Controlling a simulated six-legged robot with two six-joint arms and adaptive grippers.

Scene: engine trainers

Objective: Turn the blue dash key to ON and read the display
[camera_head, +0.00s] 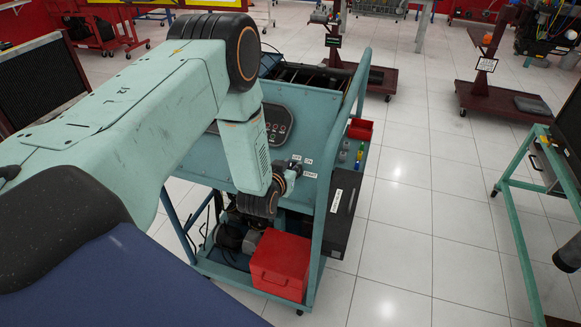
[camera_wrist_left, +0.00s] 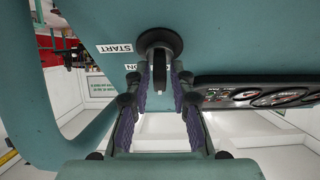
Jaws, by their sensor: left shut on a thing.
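The dash key (camera_wrist_left: 160,72) sits in a round black switch (camera_wrist_left: 160,42) on the teal panel of the engine trainer (camera_head: 222,162). It looks dark here; its blue colour does not show. My left gripper (camera_wrist_left: 160,85) has its fingers on both sides of the key and is shut on it. In the head view my left gripper (camera_head: 292,172) is at the switch, by the OFF, ON and START labels, and hides the key. The gauge display (camera_head: 277,122) is partly behind my left arm; its dials (camera_wrist_left: 265,97) show at the right in the wrist view. My right gripper is not in view.
A red box (camera_head: 280,264) stands on the trainer's lower shelf. A blue frame post (camera_head: 322,215) rises close right of the switch. A red tray (camera_head: 360,129) and small bottles sit at the trainer's side.

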